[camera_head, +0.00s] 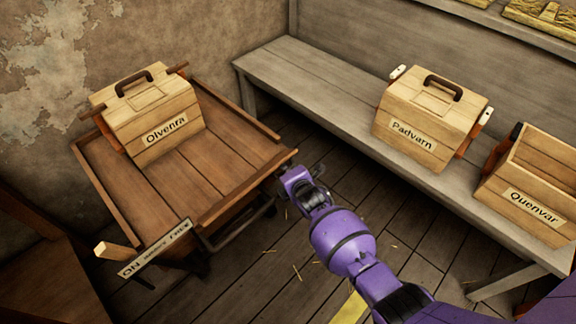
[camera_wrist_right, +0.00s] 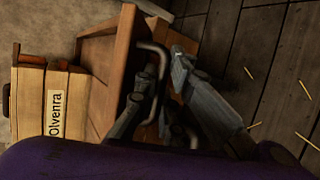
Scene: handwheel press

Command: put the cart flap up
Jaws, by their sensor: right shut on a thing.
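The wooden cart (camera_head: 150,200) stands at the left, with a low wooden rim around its bed. Its near right side (camera_head: 235,200) has a board along the bed edge, with a dark metal bar handle (camera_head: 245,222) below it. I cannot tell clearly which board is the flap. My right gripper (camera_head: 290,174) is at the right end of this side. In the right wrist view its fingers (camera_wrist_right: 158,88) lie on both sides of the bent metal handle (camera_wrist_right: 158,75), beside the cart's board (camera_wrist_right: 122,60), and are shut on it. My left gripper is not in view.
A box labelled Olvenra (camera_head: 155,120) sits on the cart's far end. A plate marked ON and FREE (camera_head: 158,250) and a wooden lever (camera_head: 118,252) are at its near corner. A bench (camera_head: 300,75) carries the Padvarn box (camera_head: 425,120) and open Quenvar box (camera_head: 530,190).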

